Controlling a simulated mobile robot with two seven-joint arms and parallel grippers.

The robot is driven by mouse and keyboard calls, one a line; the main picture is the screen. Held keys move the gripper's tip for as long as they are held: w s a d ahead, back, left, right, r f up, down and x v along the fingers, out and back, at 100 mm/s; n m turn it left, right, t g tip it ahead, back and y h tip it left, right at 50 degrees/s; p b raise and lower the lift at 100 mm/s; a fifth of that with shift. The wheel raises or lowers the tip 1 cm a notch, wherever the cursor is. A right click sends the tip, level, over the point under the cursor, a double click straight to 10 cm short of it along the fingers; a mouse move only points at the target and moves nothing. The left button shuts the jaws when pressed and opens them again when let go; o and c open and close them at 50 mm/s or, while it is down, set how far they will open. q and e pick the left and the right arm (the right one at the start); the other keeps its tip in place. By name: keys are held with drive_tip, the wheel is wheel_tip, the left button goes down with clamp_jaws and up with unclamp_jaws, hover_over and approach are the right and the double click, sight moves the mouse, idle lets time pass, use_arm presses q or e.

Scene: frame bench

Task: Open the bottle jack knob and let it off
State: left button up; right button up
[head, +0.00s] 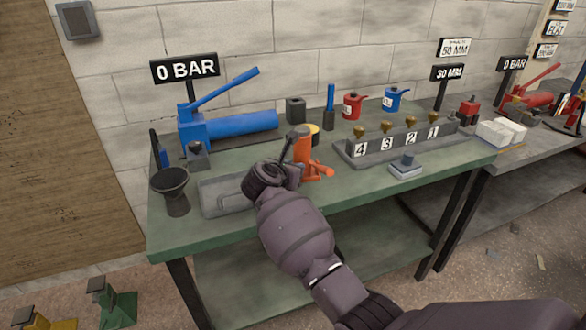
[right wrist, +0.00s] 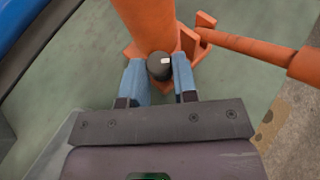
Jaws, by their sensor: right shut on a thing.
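The orange bottle jack (head: 303,154) stands upright on the green bench; it also shows in the right wrist view (right wrist: 147,22), with its handle socket and lever arm (right wrist: 245,45) to the right. Its dark round knob (right wrist: 159,68), with a small white mark, sits low on the body. My right gripper (right wrist: 159,82) is shut on the knob, one blue finger on each side. In the head view my right gripper (head: 292,174) is at the jack's left side and hides the knob. My left gripper is in neither view.
A blue pump (head: 230,125) with a "0 BAR" sign stands behind. A numbered block (head: 370,152) and small grey stand (head: 406,170) are to the right.

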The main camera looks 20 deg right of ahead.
drive_tip(key=shift+s+d+r+n+t+y+p, duration=0.15)
drive_tip(key=shift+r+n+t+y+p, duration=0.1)
drive_tip(key=shift+n+t+y+p, duration=0.4)
drive_tip(key=shift+r+n+t+y+p, duration=0.25)
drive_tip(key=shift+n+t+y+p, duration=0.3)
drive_tip(key=shift+n+y+p, duration=0.4)
drive_tip(key=shift+d+p, duration=0.1)
drive_tip(key=shift+p, duration=0.35)
drive_tip(key=shift+s+f+n+t+y+p, duration=0.1)
drive_tip(key=shift+n+t+y+p, duration=0.3)
drive_tip(key=shift+n+y+p, duration=0.3)
drive_tip(key=shift+d+f+n+y+p, duration=0.1)
drive_tip(key=shift+f+n+y+p, duration=0.15)
drive_tip(key=shift+n+y+p, duration=0.25)
drive_tip(key=shift+f, duration=0.15)
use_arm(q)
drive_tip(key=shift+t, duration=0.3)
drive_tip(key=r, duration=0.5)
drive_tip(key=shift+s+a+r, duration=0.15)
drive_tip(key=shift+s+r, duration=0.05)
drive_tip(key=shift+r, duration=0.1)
